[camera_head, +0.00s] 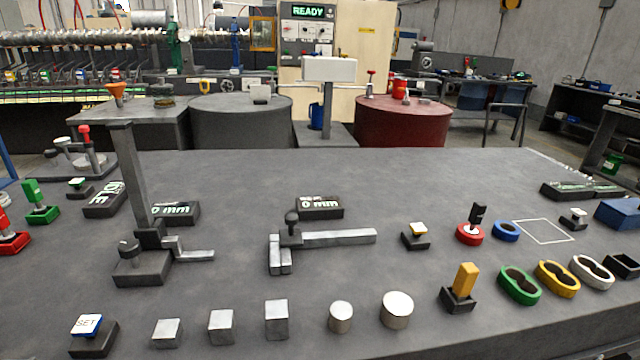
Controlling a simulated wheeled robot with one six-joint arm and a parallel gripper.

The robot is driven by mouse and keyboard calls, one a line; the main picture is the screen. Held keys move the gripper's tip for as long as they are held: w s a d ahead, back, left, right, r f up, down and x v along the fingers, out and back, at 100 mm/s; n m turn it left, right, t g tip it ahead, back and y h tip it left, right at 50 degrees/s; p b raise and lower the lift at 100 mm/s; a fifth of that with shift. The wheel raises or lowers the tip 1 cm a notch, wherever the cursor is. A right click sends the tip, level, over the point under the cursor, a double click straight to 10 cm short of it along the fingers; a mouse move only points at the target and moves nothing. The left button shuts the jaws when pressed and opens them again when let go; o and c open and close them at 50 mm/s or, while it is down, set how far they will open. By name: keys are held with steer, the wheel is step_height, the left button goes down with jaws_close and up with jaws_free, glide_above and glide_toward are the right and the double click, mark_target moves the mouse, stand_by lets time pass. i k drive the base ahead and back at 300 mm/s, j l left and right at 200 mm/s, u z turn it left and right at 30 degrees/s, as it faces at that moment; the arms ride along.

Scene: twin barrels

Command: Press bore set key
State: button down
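A key with a blue and white cap marked SET (87,325) stands on a black base at the table's near left corner. It is the only key whose SET label I can read; the word bore is not legible on it. Smaller keys on black bases also stand on the table: one with a white and orange cap (416,232) right of centre, one at the far left (78,186), and one at the right (573,218). Nothing touches the SET key. My gripper does not show in this view.
A tall grey post gauge (132,180) stands behind the SET key. Metal blocks (221,327) and cylinders (397,309) line the front. A caliper-like gauge (325,238) lies mid-table. Coloured rings (520,286) and a yellow-handled lever (465,280) are at the right. The table's back middle is clear.

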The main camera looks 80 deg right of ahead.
mark_target(577, 213)
steer(key=j+z, duration=0.1)
steer(key=z, duration=3.75)
steer(key=k+j, duration=0.05)
steer(key=j, duration=0.05)
